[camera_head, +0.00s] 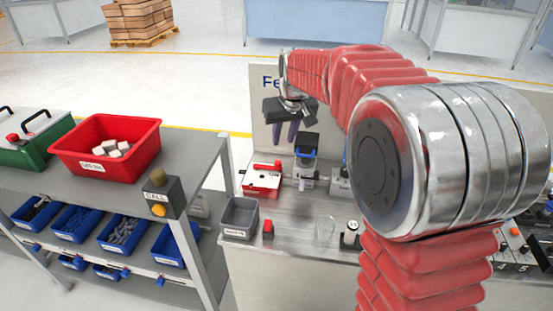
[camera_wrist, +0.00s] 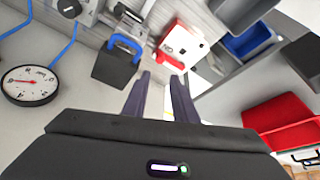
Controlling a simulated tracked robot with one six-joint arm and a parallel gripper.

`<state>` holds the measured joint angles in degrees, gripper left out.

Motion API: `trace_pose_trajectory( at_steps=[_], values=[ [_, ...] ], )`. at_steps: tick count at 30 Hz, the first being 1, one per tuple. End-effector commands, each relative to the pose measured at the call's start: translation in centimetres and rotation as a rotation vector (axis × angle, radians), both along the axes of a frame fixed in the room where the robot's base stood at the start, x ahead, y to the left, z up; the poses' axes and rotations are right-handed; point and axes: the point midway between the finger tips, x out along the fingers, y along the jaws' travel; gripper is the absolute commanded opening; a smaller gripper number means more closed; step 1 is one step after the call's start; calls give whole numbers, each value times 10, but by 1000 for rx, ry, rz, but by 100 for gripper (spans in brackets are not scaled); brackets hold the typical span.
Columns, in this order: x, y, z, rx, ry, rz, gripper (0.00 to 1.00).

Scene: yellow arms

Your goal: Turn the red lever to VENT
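A red and white box (camera_head: 262,180) stands on the grey bench in the head view. In the wrist view this box (camera_wrist: 186,42) shows black lettering that looks like "NO", and a red bar sticks out at its lower left. I cannot tell for certain whether this bar is the red lever, and no VENT marking is readable. My gripper (camera_head: 286,140) hangs above and behind the box, fingers down. In the wrist view my gripper (camera_wrist: 162,78) has two dark fingers with an empty gap between them. The fingertips look close to the red bar; contact cannot be told.
Right of the box stands a device with a blue handle (camera_head: 305,153), also in the wrist view (camera_wrist: 124,45). A dial gauge (camera_wrist: 30,85) shows there. A grey bin (camera_head: 239,218), red button block (camera_head: 267,229) and clear glass (camera_head: 325,231) stand in front. A red crate (camera_head: 108,147) is left.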

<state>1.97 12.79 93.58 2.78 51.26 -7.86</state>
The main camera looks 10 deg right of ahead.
Motion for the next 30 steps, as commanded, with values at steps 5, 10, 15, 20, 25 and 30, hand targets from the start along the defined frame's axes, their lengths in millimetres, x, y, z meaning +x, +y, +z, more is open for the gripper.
trace_pose_trajectory(
  at_steps=[5, 10, 15, 20, 25, 30],
  values=[
    [1, 0, 0, 0, 0, 0, 25],
    [1, 0, -1, 0, 0, 0, 25],
    [3, 0, -7, 0, 1, 0, 25],
    [10, 1, -24, 0, 3, 0, 25],
    [20, 1, -48, 0, 3, 0, 25],
    [29, 2, -72, 0, 4, 0, 25]
  ],
)
